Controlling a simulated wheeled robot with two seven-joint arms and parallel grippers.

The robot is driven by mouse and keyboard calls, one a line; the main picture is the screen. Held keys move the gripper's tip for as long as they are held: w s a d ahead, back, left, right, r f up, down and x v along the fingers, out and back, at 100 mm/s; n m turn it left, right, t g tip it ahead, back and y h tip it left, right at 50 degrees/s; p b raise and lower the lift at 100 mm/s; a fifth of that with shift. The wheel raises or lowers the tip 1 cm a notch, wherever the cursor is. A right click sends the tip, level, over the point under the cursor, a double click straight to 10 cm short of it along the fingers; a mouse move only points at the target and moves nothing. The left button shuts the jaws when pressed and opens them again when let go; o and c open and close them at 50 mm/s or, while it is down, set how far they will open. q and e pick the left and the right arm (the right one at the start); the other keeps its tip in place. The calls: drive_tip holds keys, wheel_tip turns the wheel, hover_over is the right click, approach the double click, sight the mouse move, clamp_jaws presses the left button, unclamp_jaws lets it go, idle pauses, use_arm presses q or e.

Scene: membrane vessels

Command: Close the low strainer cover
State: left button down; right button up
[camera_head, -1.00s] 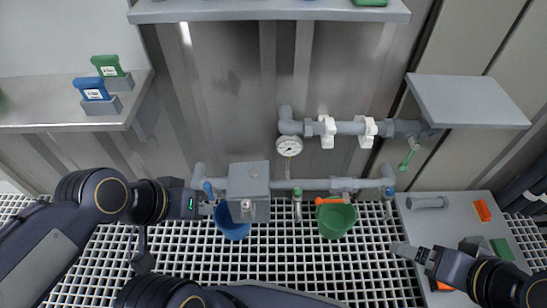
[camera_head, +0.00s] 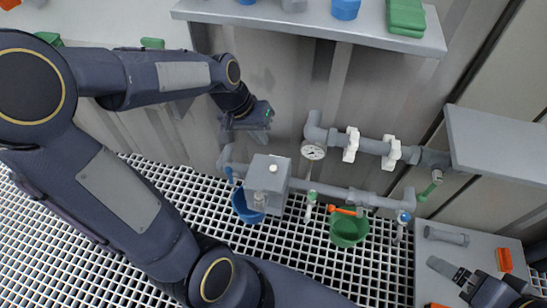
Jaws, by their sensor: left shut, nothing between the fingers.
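The low strainer looks like a grey box (camera_head: 268,178) on the lower pipe, with a pale round spot on its top and a knob on its front. I cannot tell for sure how far its cover stands open. My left gripper (camera_head: 227,134) is shut and empty, pointing down near the wall, above and left of the box and apart from it. My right gripper (camera_head: 438,266) is low at the right, over the grey bench, far from the strainer; its jaws are too small to read.
A blue bucket (camera_head: 241,207) is under the box and a green bucket (camera_head: 349,231) is further right. A gauge (camera_head: 313,151) and an upper pipe with white fittings (camera_head: 352,145) are on the wall. A shelf (camera_head: 430,40) overhangs above. A grey bench (camera_head: 431,220) stands right.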

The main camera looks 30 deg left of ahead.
use_arm(q)
drive_tip(key=w+a+f+g+y+p, duration=0.1)
drive_tip(key=w+a+f+p, duration=0.1)
drive_tip(key=w+f, duration=0.25)
drive_tip(key=g+p, duration=0.1)
approach(274, 167)
drive_tip(key=shift+y, duration=0.3)
drive_tip(key=f+b, duration=0.1)
drive_tip(key=f, duration=0.1)
drive_tip(key=d+f+b, duration=0.1)
drive_tip(key=f+b, duration=0.2)
drive_tip(key=f, duration=0.1)
drive_tip(key=shift+w+d+f+b, duration=0.2)
drive_tip(key=shift+d+f+b, duration=0.05)
drive_tip(key=shift+f+b, duration=0.1)
drive_tip(key=shift+w+d+f+b, duration=0.15)
drive_tip(key=shift+d+f+b, duration=0.25)
drive_tip(key=shift+d+f, duration=0.4)
drive_tip(key=shift+a, duration=0.1)
drive_tip(key=shift+r, duration=0.1)
